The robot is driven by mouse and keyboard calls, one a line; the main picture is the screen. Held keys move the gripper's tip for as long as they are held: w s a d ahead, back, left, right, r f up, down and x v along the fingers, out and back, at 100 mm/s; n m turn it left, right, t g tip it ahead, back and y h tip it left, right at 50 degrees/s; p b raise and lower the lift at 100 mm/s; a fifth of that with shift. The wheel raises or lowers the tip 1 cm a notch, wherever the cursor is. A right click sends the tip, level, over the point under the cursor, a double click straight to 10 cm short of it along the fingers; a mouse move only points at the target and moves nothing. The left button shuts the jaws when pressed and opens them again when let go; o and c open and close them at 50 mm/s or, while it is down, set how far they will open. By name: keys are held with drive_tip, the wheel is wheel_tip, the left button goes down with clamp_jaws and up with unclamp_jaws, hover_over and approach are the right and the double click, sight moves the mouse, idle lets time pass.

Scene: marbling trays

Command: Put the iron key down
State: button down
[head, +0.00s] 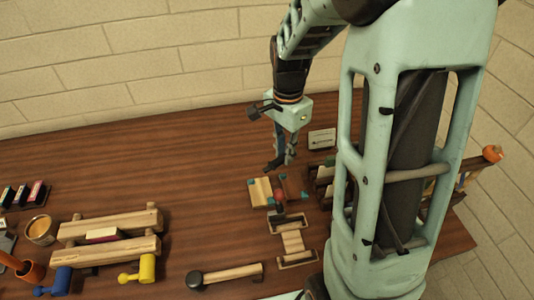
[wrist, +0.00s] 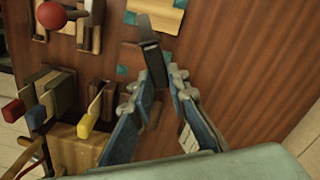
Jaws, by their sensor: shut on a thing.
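The iron key looks like a dark grey flat bar (wrist: 151,62). In the wrist view it sticks out ahead from between the fingertips of my gripper (wrist: 158,84), which is shut on it. In the head view my gripper (head: 282,160) hangs above the table, just behind a patch with teal corner marks. A dark bar shows at its tip there, small and partly merged with the fingers. The key appears to be held above the wood; the exact gap cannot be told.
A pale wooden block (head: 260,191) and a red knob (head: 279,195) are by the teal marks. A white card (head: 322,138) stands behind right. The table's middle left is bare.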

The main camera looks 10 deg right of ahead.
drive_tip(key=s+d+r+m, duration=0.1)
drive_tip(key=s+r+m, duration=0.1)
drive_tip(key=m, duration=0.5)
drive_tip(key=m+p, duration=0.1)
drive_tip(key=m, duration=0.7)
hover_over(274, 156)
drive_tip(key=f, duration=0.5)
drive_tip(key=s+f, duration=0.1)
drive_tip(key=f, duration=0.1)
drive_tip(key=shift+f, duration=0.35)
drive_tip(key=shift+w+f, duration=0.4)
drive_tip(key=shift+f, duration=0.1)
drive_tip(key=shift+w+f, duration=0.1)
drive_tip(key=shift+f, duration=1.5)
